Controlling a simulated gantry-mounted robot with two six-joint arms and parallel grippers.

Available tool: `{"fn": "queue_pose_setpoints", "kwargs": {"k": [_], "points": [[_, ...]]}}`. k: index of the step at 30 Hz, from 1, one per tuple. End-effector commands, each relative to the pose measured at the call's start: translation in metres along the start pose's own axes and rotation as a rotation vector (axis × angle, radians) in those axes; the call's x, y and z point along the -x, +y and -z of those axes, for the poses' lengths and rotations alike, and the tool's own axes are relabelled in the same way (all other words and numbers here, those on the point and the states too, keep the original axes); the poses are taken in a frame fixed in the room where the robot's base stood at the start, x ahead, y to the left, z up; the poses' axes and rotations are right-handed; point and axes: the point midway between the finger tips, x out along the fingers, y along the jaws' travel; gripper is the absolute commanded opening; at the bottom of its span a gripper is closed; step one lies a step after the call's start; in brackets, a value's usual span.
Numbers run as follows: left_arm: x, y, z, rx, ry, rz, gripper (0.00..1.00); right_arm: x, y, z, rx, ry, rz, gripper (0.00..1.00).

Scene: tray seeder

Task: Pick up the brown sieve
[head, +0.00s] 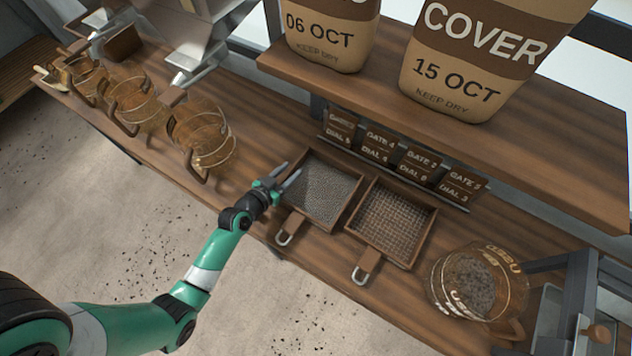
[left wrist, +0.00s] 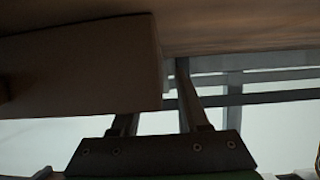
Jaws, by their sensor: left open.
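Two square sieves with brown frames lie side by side on the wooden bench in the head view. The left sieve (head: 322,192) has a fine grey mesh, and the right sieve (head: 391,218) has a coarser, browner mesh. Each has a looped handle on its near side. My left gripper (head: 289,173) is open and empty at the upper left edge of the left sieve; I cannot tell if it touches. In the left wrist view its fingers (left wrist: 156,110) stand apart beside a dark block that I cannot identify. My right gripper is out of view.
Several glass jugs (head: 205,138) stand on the bench (head: 250,115) to the left. A jug with dark grains (head: 478,283) stands at the right. Large paper bags (head: 468,60) sit on a shelf (head: 560,150) above small label cards (head: 418,166).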

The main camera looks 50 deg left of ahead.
Motion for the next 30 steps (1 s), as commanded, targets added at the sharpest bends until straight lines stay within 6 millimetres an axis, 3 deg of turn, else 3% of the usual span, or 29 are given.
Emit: {"fn": "queue_pose_setpoints", "kwargs": {"k": [5,12,13,30], "points": [[0.0001,0.0001,0.0004,0.0,0.0,0.0,0.45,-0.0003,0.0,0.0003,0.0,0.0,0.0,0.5],[0.0004,0.0,0.0003,0.0,0.0,0.0,0.02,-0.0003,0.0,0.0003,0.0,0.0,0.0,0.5],[0.0004,0.0,0.0004,0.0,0.0,0.0,0.0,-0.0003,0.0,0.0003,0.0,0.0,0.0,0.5],[0.0005,0.0001,0.0003,0.0,0.0,0.0,0.0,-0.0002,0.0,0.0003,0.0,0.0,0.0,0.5]]}}
